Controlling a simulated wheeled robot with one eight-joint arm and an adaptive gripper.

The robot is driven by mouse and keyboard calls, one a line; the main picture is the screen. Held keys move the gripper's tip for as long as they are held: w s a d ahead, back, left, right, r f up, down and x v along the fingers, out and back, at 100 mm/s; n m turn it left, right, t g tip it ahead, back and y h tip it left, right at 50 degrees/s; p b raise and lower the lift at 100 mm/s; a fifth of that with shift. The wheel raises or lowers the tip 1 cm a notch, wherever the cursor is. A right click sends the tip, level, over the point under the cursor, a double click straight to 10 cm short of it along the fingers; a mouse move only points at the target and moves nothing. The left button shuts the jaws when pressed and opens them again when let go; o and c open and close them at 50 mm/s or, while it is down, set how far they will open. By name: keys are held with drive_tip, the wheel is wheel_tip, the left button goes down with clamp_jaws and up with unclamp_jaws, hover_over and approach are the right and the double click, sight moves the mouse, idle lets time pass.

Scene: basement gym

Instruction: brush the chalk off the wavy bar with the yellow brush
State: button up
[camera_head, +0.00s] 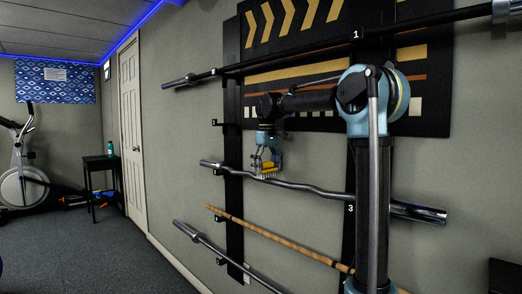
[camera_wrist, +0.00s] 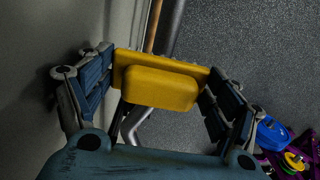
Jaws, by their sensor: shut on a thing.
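The wavy bar (camera_head: 310,188) is a grey metal bar with bends, lying across the wall rack at its middle level. In the wrist view a bent stretch of the wavy bar (camera_wrist: 135,122) shows below the brush, and the brush hides part of it. My gripper (camera_head: 266,165) is at the left part of the bar, just above it. It is shut on the yellow brush (camera_wrist: 160,82), held between both fingers. In the head view the brush (camera_head: 267,168) has pale bristles pointing down at the bar. I cannot tell whether they touch it. No chalk can be made out.
A black straight bar (camera_head: 290,55) is above on the rack. A wooden stick (camera_head: 275,236) and another metal bar (camera_head: 205,245) are below. The wall is close behind the rack. A small black table (camera_head: 101,161) with a bottle stands left of a white door (camera_head: 132,130). Open floor lies at left.

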drive_tip(key=shift+w+a, duration=0.55)
drive_tip(key=shift+a, duration=0.05)
drive_tip(key=shift+w+a+r, duration=0.1)
drive_tip(key=shift+w+a, duration=0.1)
drive_tip(key=shift+w, duration=0.05)
wheel_tip(320, 180, up, 3)
drive_tip(key=shift+s+d+f, duration=0.1)
drive_tip(key=shift+d+f, duration=0.05)
drive_tip(key=shift+f, duration=0.05)
drive_tip(key=shift+r, duration=2.75)
drive_tip(key=shift+s, duration=0.1)
